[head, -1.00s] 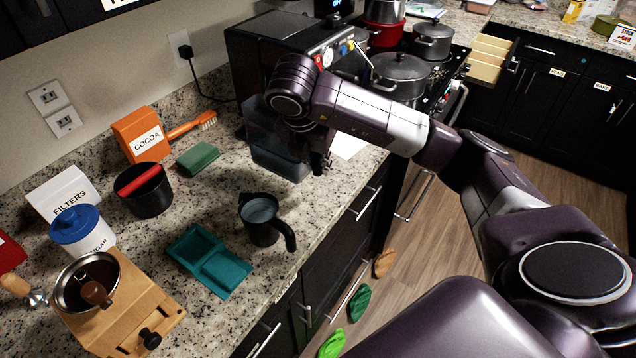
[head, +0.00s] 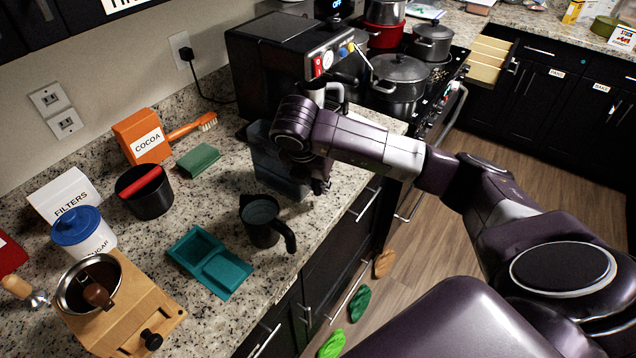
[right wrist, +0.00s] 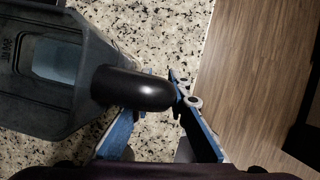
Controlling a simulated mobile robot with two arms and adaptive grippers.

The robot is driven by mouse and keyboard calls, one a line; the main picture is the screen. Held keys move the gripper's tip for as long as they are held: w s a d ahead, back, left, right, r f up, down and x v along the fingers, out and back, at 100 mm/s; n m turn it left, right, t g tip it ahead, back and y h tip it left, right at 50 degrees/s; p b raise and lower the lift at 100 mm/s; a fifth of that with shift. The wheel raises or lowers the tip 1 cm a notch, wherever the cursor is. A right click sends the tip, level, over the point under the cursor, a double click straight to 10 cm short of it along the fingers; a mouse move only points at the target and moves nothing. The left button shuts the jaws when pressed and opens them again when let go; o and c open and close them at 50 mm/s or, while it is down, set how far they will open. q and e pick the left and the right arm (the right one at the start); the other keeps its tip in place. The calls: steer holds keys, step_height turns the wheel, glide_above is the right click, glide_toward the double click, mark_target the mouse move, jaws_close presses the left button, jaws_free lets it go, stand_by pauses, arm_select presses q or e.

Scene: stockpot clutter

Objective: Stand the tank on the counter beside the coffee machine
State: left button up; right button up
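The tank (head: 278,178) is a translucent dark blue-grey container in front of the black coffee machine (head: 265,65), at or just above the counter (head: 225,225). I cannot tell whether its base touches the counter. The right wrist view shows the tank (right wrist: 45,80) at left, with its black handle (right wrist: 128,87) reaching between my fingers. My right gripper (head: 318,187) has one finger on each side of the handle's outer part and looks shut on it; this also shows in the right wrist view (right wrist: 163,75). My left gripper is out of view.
A dark pitcher (head: 262,222) stands close to the tank's near side. The counter's front edge is close on the right. A stove with pots (head: 398,80) stands beyond.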

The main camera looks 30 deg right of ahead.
steer(key=o, duration=0.4)
steer(key=shift+c, duration=0.2)
steer(key=shift+r, duration=0.1)
steer(key=shift+r, duration=0.2)
steer(key=shift+a+r, duration=0.15)
steer(key=shift+r, duration=0.15)
steer(key=p+v, duration=0.1)
steer(key=v, duration=1)
